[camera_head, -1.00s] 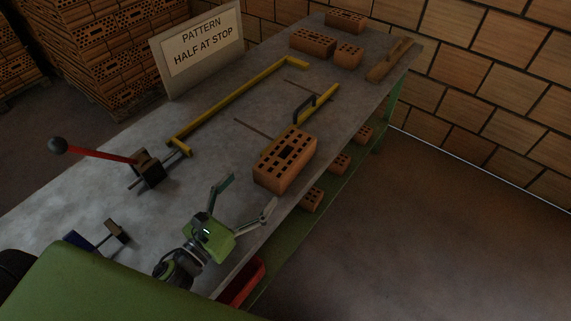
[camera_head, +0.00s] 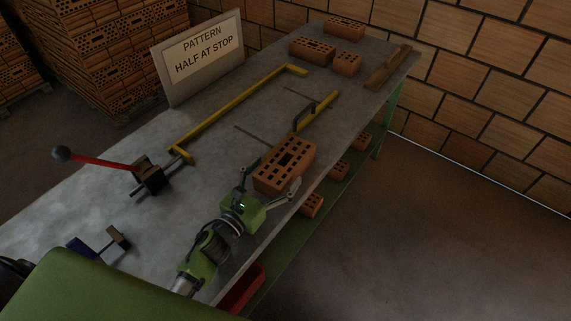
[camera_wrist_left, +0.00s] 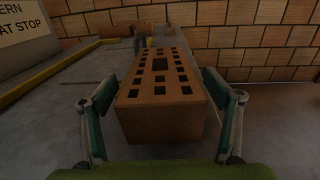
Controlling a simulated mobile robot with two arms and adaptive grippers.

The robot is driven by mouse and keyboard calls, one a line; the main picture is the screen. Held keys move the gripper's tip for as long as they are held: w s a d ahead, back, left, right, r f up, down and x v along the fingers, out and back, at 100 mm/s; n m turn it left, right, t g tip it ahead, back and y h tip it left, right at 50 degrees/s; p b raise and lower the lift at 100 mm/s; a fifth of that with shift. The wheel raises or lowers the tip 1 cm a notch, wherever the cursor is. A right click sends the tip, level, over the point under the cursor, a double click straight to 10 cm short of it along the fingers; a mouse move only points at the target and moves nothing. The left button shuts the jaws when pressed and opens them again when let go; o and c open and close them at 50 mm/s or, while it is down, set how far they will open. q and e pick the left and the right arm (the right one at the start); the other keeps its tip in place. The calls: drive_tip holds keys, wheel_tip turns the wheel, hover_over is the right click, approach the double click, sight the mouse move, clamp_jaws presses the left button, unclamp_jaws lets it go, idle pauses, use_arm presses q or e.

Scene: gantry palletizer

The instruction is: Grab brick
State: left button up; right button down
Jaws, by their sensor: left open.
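An orange perforated brick (camera_head: 284,165) lies on the grey table near its right edge, holes facing up. My left gripper (camera_head: 270,181) is open at the near end of this brick, with a finger on each side. In the left wrist view the brick (camera_wrist_left: 160,118) stands between the two spread fingers of my gripper (camera_wrist_left: 162,112). A gap shows between each finger pad and the brick's sides. My right gripper is not in view.
A yellow L-shaped stop (camera_head: 230,107) and a yellow handled bar (camera_head: 317,110) lie beyond the brick. A red-handled lever (camera_head: 105,160) is at left. Several bricks and a wooden piece (camera_head: 388,70) lie at the far end. A lower green shelf holds more bricks (camera_head: 312,205).

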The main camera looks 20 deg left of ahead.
use_arm(q)
drive_tip(key=x, duration=0.2)
drive_tip(key=shift+w+d, duration=0.1)
drive_tip(key=shift+w, duration=0.3)
drive_tip(key=c, duration=1.6)
drive_tip(key=shift+r, duration=0.2)
drive_tip(key=c, duration=0.4)
drive_tip(key=shift+o, duration=0.2)
